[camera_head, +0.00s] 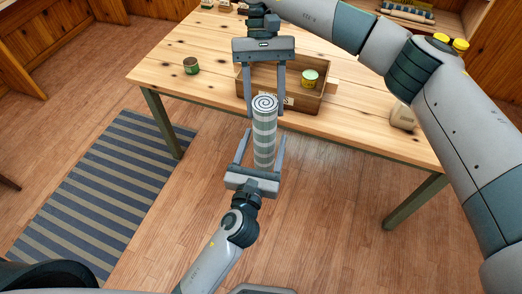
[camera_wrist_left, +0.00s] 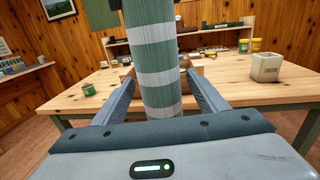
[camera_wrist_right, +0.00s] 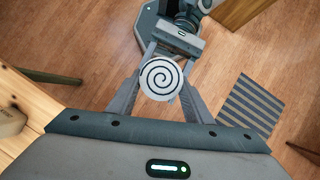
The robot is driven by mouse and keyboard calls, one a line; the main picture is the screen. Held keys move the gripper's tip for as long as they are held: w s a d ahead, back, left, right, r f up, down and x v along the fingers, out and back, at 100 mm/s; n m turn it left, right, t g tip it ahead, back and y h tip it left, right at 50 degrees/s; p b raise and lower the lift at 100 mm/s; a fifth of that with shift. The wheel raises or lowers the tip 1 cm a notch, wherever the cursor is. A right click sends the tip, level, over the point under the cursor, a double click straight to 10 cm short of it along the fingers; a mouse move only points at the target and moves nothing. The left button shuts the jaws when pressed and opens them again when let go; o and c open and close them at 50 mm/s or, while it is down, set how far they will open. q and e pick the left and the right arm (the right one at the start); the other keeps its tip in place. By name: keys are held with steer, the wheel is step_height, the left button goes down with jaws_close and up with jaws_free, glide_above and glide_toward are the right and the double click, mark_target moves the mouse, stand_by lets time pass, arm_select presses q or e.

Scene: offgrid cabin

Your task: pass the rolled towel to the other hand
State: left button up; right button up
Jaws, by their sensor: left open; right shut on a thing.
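The rolled towel (camera_head: 264,135) is striped green-grey and white and stands upright in the air in front of the table, its spiral end up. My right gripper (camera_head: 265,113) reaches down from above and is shut on the towel's upper part. The spiral end (camera_wrist_right: 160,80) shows between its fingers in the right wrist view. My left gripper (camera_head: 264,134) is open below, its fingers on either side of the towel's lower part. In the left wrist view the towel (camera_wrist_left: 155,70) rises between the open fingers. Its lower end is hidden by the left gripper.
Behind is a wooden table (camera_head: 180,85) with a labelled wooden crate (camera_head: 318,100), a yellow-green can (camera_head: 309,78) in it, a dark green can (camera_head: 191,66) and a beige container (camera_head: 403,115). A striped rug (camera_head: 105,180) lies at the left. The floor between is clear.

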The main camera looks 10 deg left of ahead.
arm_select(q)
steer(key=shift+w, duration=0.2)
steer(key=shift+c, duration=0.5)
steer(key=c, duration=1)
steer(key=shift+c, duration=0.5)
arm_select(e)
steer(key=o, duration=1.6)
steer(key=v, duration=1.2)
